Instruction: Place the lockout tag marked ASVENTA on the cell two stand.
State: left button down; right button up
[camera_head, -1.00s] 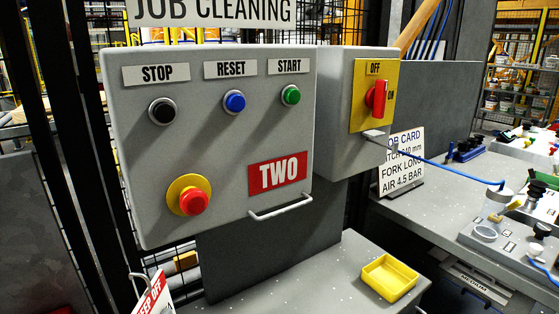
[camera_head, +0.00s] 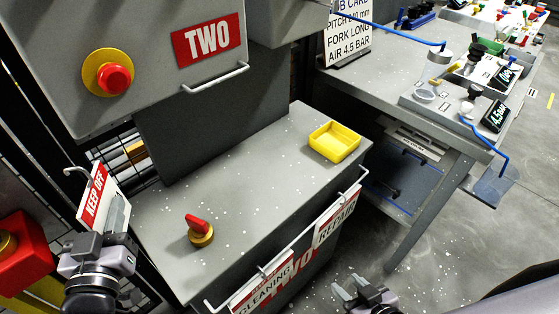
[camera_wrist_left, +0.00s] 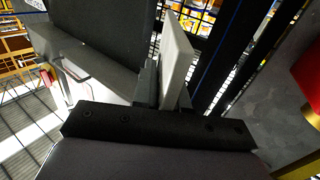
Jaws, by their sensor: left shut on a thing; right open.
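My left gripper (camera_head: 112,236) is shut on a white tag (camera_head: 114,212) with a red KEEP OFF band and a wire hook at its top. It holds the tag upright, left of the stand. In the left wrist view the tag (camera_wrist_left: 178,62) shows as a pale plate seen nearly edge-on. No ASVENTA mark is readable. The cell two stand (camera_head: 245,180) is a grey cabinet with a flat top, below the panel with the red TWO plate (camera_head: 208,41). My right gripper (camera_head: 358,292) is open and empty, low in front of the stand.
A yellow tray (camera_head: 334,143) and a red-handled knob (camera_head: 200,230) are on the stand's top. CLEANING (camera_head: 262,284) and REPAIR (camera_head: 338,220) tags are at its front rail. A handle bar (camera_head: 215,80) is under the panel. A grey workbench (camera_head: 385,70) stands right.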

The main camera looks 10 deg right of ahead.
aim_at(283, 183)
jog(key=i+l+u, duration=0.1)
jog(key=l+u, duration=0.2)
jog(key=l, duration=0.85)
jog(key=l+u, duration=0.25)
jog(key=l, duration=0.85)
jog(key=k, duration=0.05)
